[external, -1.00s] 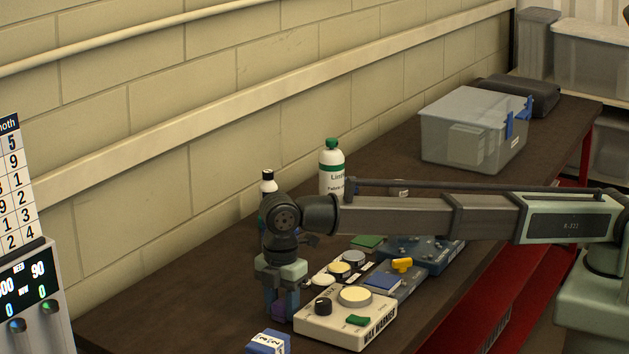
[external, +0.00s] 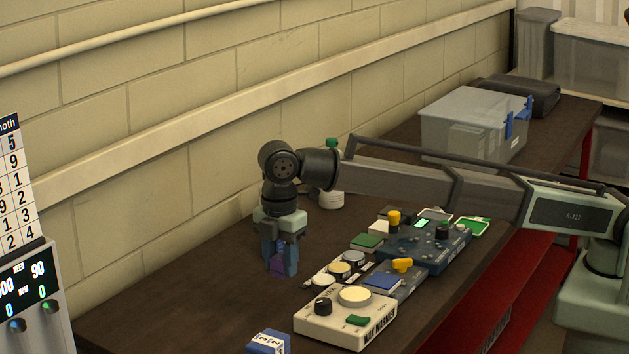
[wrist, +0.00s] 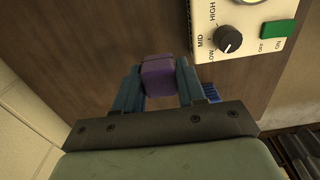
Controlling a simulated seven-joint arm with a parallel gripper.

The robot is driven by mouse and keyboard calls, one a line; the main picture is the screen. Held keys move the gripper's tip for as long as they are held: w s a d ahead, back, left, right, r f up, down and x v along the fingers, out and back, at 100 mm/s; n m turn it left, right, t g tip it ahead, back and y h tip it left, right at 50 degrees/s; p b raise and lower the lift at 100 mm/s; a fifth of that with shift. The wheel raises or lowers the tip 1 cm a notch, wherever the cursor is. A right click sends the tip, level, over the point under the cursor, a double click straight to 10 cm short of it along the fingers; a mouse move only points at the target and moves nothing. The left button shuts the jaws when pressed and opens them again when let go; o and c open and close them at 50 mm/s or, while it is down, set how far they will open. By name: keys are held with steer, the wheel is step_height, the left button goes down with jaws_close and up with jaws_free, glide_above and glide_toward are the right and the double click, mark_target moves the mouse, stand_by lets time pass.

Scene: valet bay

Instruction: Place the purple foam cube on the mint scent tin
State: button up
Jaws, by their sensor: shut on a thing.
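The purple foam cube (external: 278,264) is held between the fingertips of my gripper (external: 281,268). It also shows clearly in the wrist view (wrist: 158,78), with a blue-grey finger on each side. The cube appears to be above the dark bench, left of the white warmer. Several round tins stand in a row to the right of my gripper: a whitish one (external: 323,280), a cream one (external: 339,268) and a grey one (external: 354,257). I cannot tell which is the mint scent tin. No tin shows in the wrist view.
The white warmer (external: 345,318) with a black knob stands at the front. A blue block (external: 268,342) lies at the front edge. The bench left of my gripper is clear.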

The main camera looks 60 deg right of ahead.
steer(key=w+d+r+m, duration=0.1)
steer(key=w+d+m, duration=0.3)
steer(key=d, duration=1.4)
steer(key=w+d+r+m, duration=0.1)
steer(key=w+d+m, duration=0.35)
steer(key=d, duration=1.25)
steer(key=w+d+r+m, duration=0.1)
steer(key=w+d+m, duration=0.35)
steer(key=d, duration=1.35)
steer(key=s+d+m, duration=0.2)
steer(key=d, duration=0.6)
steer(key=s+d+m, duration=0.3)
steer(key=d, duration=0.6)
steer(key=shift+w+a+f, duration=0.1)
steer(key=shift+w+f, duration=0.05)
steer(key=shift+f, duration=4.55)
steer(key=shift+f, duration=0.15)
steer(key=o, duration=1)
